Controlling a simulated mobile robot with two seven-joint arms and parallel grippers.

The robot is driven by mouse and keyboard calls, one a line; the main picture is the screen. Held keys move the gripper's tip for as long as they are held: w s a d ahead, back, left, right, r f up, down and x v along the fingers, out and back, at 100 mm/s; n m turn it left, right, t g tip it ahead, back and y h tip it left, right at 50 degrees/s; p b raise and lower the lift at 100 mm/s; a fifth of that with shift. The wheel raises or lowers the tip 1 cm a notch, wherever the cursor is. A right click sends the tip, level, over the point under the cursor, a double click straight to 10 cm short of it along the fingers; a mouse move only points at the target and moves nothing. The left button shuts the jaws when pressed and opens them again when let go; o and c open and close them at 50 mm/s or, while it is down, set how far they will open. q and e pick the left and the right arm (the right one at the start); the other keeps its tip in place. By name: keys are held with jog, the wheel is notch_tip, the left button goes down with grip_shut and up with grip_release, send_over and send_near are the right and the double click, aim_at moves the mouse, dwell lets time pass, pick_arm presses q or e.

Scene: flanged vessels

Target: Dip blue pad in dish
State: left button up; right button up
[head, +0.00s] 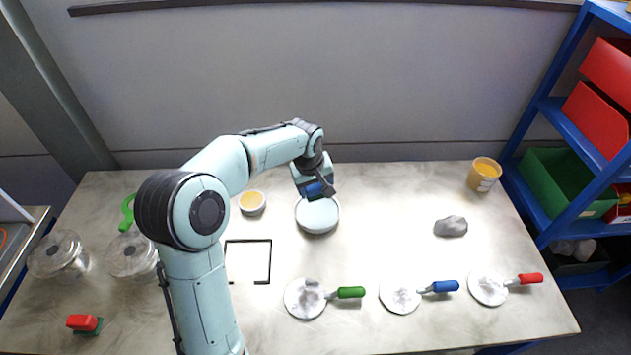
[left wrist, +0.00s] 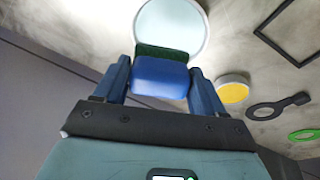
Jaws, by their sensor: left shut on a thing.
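My left gripper (head: 318,192) is shut on the blue pad (left wrist: 160,78), which sits between its two blue fingers in the left wrist view. A dark green layer (left wrist: 165,52) lies along the pad's far side. A round dish (head: 318,215) with a pale surface stands on the table just below the gripper; it also shows beyond the pad in the left wrist view (left wrist: 171,22). The pad looks over the dish's back part; I cannot tell whether it touches. A smaller dish (head: 252,202) with yellow contents stands to the left. My right gripper is not in view.
A black square frame (head: 270,262) lies in front of the dishes. Several white-topped discs with coloured-handled tools line the table's front. A red pad (head: 82,322) and clear vessels (head: 60,255) are at left. A grey lump (head: 451,226) and yellow jar (head: 484,174) are at right.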

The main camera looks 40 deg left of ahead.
aim_at(315, 196)
pick_arm(q)
jog(key=shift+w+f+b, duration=0.15)
jog(key=shift+f+b, duration=0.15)
jog(key=shift+f, duration=0.35)
jog(key=x, duration=0.1)
jog(key=b+x, duration=0.1)
jog(key=x, duration=0.2)
jog(key=shift+s+a, duration=0.25)
jog(key=shift+s, duration=0.05)
jog(key=shift+d+f+b, duration=0.1)
jog(key=shift+f+b, duration=1.3)
jog(key=shift+f, duration=0.7)
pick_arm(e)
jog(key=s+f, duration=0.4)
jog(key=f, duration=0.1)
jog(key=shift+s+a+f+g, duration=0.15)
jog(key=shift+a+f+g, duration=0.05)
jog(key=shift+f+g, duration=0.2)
pick_arm(q)
jog(key=shift+r, duration=0.15)
jog(key=shift+w+r+p, duration=0.1)
jog(key=shift+r+p, duration=1.2)
jog(key=shift+r, duration=1.25)
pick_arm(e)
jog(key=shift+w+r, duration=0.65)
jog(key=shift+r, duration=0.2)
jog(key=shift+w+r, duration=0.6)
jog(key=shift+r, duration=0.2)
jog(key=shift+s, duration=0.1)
